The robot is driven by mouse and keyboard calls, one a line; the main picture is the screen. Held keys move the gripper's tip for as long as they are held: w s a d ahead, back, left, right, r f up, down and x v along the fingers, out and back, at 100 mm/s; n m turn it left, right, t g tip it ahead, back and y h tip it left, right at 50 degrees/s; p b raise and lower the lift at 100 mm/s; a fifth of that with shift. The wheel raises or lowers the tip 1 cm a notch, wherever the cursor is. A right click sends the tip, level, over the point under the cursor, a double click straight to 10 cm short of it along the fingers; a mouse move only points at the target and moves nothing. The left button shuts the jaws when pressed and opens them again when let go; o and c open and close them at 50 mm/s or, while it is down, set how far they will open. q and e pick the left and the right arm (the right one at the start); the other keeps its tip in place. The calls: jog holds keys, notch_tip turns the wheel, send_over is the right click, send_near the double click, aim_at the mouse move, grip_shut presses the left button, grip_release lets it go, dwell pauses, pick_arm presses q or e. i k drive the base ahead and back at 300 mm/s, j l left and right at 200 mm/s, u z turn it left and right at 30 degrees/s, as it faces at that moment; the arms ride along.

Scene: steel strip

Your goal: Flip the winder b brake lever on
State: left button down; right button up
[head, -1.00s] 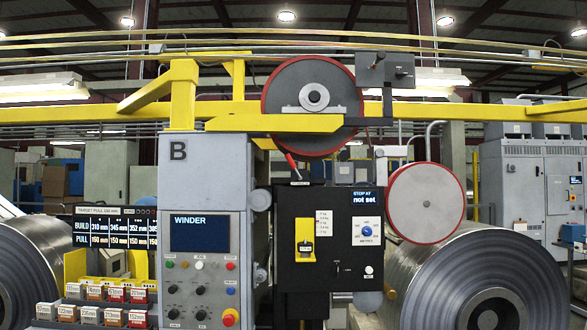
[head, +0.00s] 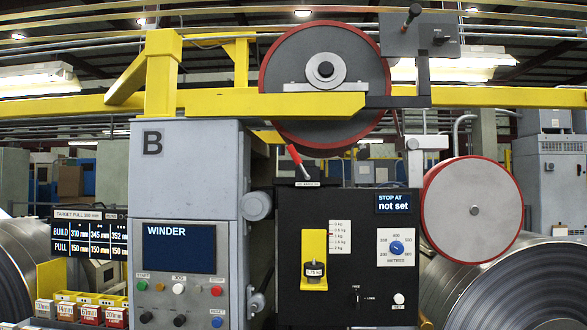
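The winder B cabinet (head: 190,172) is grey, marked with a large B, with a screen reading WINDER (head: 178,247). Just right of it stands a black panel (head: 345,285). A lever with a red handle (head: 294,155) stands on top of the black panel, its tip leaning up and to the left. A small label plate (head: 303,184) lies at its base, too small to read. Another lever with a black knob (head: 413,12) sticks up from a grey box at the top. Which lever is the brake cannot be read. Neither gripper is in view.
A large red-rimmed disc (head: 325,115) sits above on a yellow beam (head: 215,102). A second red-rimmed disc (head: 470,210) is at right, before a steel coil (head: 515,285). The black panel carries a dial (head: 396,247) and a yellow weight slot (head: 314,245). A build display (head: 90,238) stands left.

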aim_at(294, 153)
jog(key=i+l, duration=0.1)
jog(key=i, duration=0.3)
jog(key=i+l, duration=0.15)
jog(key=i, duration=0.3)
jog(key=i+l, duration=0.1)
jog(key=i, duration=0.3)
